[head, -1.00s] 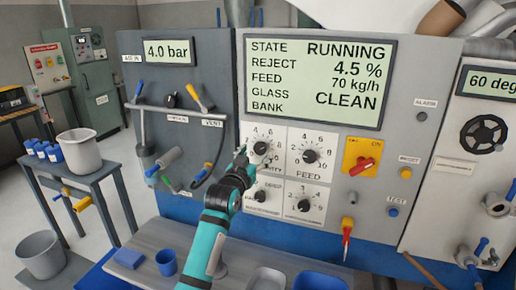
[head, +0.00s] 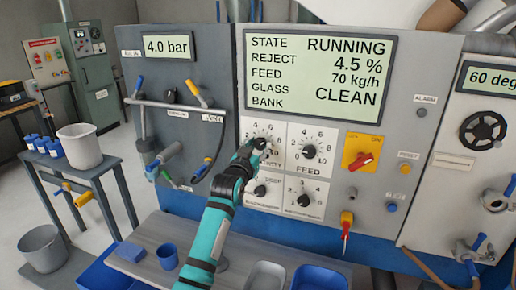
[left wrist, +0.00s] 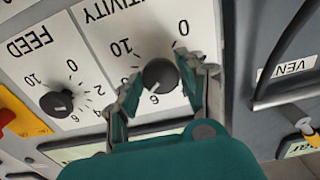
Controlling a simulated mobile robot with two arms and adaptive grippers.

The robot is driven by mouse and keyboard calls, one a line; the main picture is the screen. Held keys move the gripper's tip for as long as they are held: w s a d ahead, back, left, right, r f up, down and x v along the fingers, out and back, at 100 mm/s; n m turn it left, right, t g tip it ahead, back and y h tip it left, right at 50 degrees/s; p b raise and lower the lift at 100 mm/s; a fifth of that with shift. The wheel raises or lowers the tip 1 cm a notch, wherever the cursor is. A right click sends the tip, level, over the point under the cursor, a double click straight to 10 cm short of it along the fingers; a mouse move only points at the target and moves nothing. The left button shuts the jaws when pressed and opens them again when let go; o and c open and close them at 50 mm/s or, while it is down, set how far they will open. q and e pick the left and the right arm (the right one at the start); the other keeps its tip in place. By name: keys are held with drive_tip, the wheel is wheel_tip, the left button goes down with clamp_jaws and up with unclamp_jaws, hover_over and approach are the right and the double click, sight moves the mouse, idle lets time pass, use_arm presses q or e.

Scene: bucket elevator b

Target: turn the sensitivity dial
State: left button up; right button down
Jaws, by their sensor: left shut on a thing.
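The sensitivity dial (head: 260,142) is a dark round knob on a white scale plate, at the upper left of a block of dials on the grey panel. My left gripper (head: 251,149) reaches up to it from below and partly covers its plate. In the left wrist view the dial (left wrist: 160,75) sits between the two fingers of my left gripper (left wrist: 164,82), which is shut on it. The plate's lettering appears upside down there, and the dial's pointer mark is hard to read. My right gripper is not in view.
The feed dial (head: 309,151) is close on the right, with two more dials below. A red switch on a yellow plate (head: 362,153) is further right. Hoses and valves (head: 190,140) stand to the left. A shelf with trays (head: 165,240) lies below.

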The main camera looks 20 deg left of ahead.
use_arm(q)
drive_tip(key=shift+m, duration=1.2)
drive_tip(key=o, duration=1.1)
drive_tip(key=shift+o, duration=0.2)
drive_tip(key=s, duration=1.2)
drive_tip(key=shift+a, duration=0.25)
